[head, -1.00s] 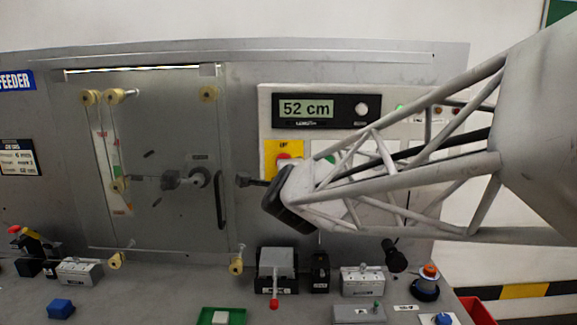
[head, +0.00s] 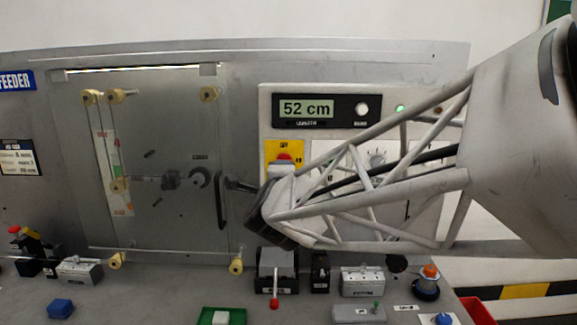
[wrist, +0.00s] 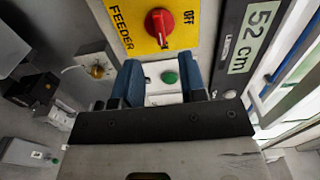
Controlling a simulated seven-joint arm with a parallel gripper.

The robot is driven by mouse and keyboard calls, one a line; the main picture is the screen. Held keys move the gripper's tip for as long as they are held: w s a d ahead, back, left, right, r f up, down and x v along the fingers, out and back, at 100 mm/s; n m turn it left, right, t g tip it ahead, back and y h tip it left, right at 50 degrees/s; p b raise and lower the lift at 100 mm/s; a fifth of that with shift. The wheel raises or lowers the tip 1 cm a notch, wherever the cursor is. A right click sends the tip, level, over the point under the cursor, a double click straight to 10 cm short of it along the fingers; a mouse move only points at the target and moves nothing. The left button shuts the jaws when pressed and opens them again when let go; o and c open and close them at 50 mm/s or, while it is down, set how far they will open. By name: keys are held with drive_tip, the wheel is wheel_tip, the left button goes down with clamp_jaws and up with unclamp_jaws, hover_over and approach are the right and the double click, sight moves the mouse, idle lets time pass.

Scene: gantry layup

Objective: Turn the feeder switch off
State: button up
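The feeder switch (wrist: 160,27) is a red rotary knob on a yellow plate (wrist: 178,42) marked FEEDER and OFF. In the wrist view its raised grip runs roughly up and down the picture, with OFF on its right. In the head view the red knob (head: 284,158) shows just above my arm, which covers what lies below and right of it. My gripper (wrist: 161,80) has two blue fingers spread apart with nothing held between them. In the wrist view the knob lies beyond the fingertips, above the gap between them. I see no contact.
The length display (head: 306,108) reads 52 cm, above the switch. A black box with a red-tipped lever (head: 274,302) and several small fixtures stand on the bench below. A door handle (head: 220,199) is at the left.

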drive_tip(key=w, duration=0.7)
idle(0.3)
drive_tip(key=shift+c, duration=0.3)
clamp_jaws()
